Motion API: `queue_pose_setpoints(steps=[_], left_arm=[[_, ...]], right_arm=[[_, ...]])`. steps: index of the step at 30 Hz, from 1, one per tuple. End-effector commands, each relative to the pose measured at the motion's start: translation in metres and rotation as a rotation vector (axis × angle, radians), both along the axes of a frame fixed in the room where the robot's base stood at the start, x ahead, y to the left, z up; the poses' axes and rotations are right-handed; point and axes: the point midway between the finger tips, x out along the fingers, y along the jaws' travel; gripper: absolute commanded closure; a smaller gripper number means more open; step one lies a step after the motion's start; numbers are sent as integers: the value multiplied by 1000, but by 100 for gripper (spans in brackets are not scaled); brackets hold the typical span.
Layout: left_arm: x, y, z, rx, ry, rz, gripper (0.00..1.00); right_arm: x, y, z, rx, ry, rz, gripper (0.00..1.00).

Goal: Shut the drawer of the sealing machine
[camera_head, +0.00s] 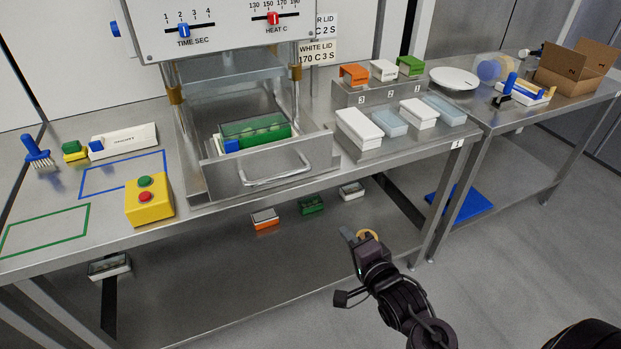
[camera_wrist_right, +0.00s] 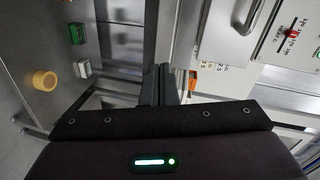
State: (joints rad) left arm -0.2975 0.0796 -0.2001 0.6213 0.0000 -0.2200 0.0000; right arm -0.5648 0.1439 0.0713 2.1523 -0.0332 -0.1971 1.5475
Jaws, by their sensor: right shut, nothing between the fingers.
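The sealing machine (camera_head: 230,25) stands on the steel bench, with its control panel at the top. Its drawer (camera_head: 222,177) is pulled out toward me. A bar handle (camera_head: 275,180) is on the drawer front; it also shows at the top of the right wrist view (camera_wrist_right: 247,16). A green container (camera_head: 255,130) with a blue part at its left end sits inside the drawer. My right gripper (camera_head: 347,236) is shut and empty, below and to the right of the handle, apart from it, in front of the bench. My left gripper is not in view.
A yellow box with two buttons (camera_head: 150,200) stands left of the drawer. A stepped rack (camera_head: 375,152) with lidded boxes stands close on its right. Small boxes (camera_head: 311,204) lie on the lower shelf. A yellow ring (camera_wrist_right: 45,80) is near my gripper in the picture. The space before the drawer looks clear.

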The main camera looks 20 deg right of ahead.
Motion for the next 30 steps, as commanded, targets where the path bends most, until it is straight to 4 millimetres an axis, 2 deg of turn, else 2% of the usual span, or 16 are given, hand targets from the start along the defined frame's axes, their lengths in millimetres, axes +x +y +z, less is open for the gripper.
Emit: queue_pose_setpoints(steps=[1,3,7,11,14,30], left_arm=[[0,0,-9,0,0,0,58],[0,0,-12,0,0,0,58],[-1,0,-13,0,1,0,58],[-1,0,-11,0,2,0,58],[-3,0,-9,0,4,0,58],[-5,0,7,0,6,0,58]], right_arm=[[-2,1,25,52,-56,-4,100],[-5,2,55,116,-112,-6,100],[-9,4,86,180,-166,-4,100],[-3,4,92,194,-177,-3,100],[9,5,93,192,-178,-3,100],[108,8,93,189,-176,-4,100]])
